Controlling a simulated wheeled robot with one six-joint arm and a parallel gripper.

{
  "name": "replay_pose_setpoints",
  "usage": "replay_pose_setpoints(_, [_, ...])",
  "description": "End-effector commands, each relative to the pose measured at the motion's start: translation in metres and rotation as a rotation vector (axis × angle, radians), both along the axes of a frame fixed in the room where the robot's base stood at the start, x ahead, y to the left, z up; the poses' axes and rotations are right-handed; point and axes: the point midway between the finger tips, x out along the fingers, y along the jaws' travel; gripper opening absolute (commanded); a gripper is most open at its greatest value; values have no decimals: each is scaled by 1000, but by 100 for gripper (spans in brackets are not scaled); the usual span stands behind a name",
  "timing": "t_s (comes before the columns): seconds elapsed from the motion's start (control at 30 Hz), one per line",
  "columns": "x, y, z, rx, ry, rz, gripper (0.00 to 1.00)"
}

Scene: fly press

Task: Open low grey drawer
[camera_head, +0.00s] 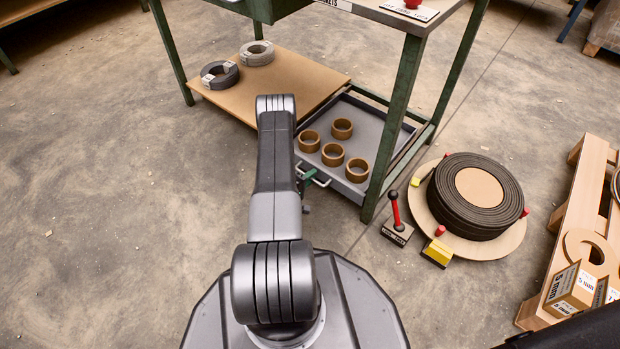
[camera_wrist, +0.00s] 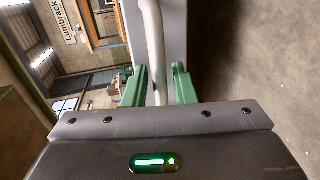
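The low grey drawer (camera_head: 372,118) is an open-topped tray at the bottom right of the green-legged bench in the head view, holding several brown rings (camera_head: 332,154). Its pale handle (camera_head: 301,172) is on the near side, partly hidden by my arm. In the wrist view the handle bar (camera_wrist: 151,30) runs between the green fingers of my gripper (camera_wrist: 159,88). The fingers stand apart on either side of the bar, with narrow gaps showing. In the head view, my gripper is mostly hidden behind my arm; a green finger (camera_head: 318,180) shows beside the handle.
A brown shelf board (camera_head: 285,85) with two coils (camera_head: 257,53) lies left of the drawer. A green bench leg (camera_head: 391,130) stands at its right. A large dark coil (camera_head: 476,196) and a red-handled tool (camera_head: 396,215) are further right. Floor (camera_head: 130,220) at left is clear.

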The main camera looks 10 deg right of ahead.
Motion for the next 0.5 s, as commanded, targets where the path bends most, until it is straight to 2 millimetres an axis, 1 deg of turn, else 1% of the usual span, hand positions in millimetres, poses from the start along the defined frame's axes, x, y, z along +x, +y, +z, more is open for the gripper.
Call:
replay_pose_setpoints(0.03, [0, 0, 0, 0, 0, 0, 14])
replay_pose_setpoints(0.1, [0, 0, 0, 0, 0, 0, 0])
replay_pose_setpoints(0.37, [-1, 1, 0, -1, 1, 0, 0])
replay_pose_setpoints(0.5, [-6, 8, 0, -1, 3, 2, 0])
